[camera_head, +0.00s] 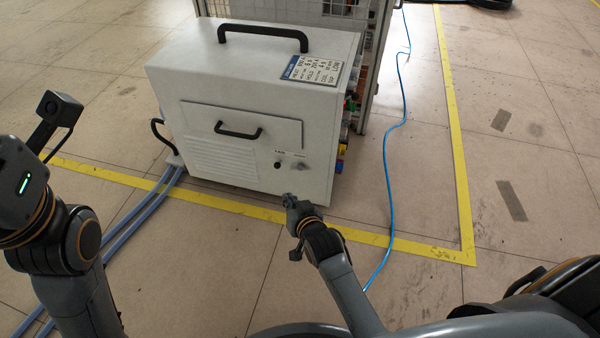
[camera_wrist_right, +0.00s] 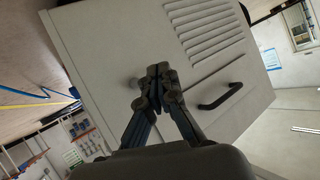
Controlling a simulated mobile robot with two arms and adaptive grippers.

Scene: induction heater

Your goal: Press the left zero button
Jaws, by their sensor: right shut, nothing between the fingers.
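The heater is a white box (camera_head: 245,90) on the floor. Low on the right of its front face are a small black round control (camera_head: 277,165) and a grey one (camera_head: 301,167), with tiny unreadable labels above. I cannot tell which is the left zero button. My right gripper (camera_head: 289,197) is shut and empty, in front of and below these controls. In the wrist view its fingertips (camera_wrist_right: 160,72) are over the front panel, beside a small grey knob (camera_wrist_right: 132,82); the black control is not seen there and may be hidden behind the fingers. Contact cannot be told. My left arm shows without its fingers.
The front has a panel with a black handle (camera_head: 238,132), and the top has another handle (camera_head: 262,34) and a printed label (camera_head: 312,69). Blue-grey hoses (camera_head: 142,211) run left, a blue cable (camera_head: 388,180) right.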

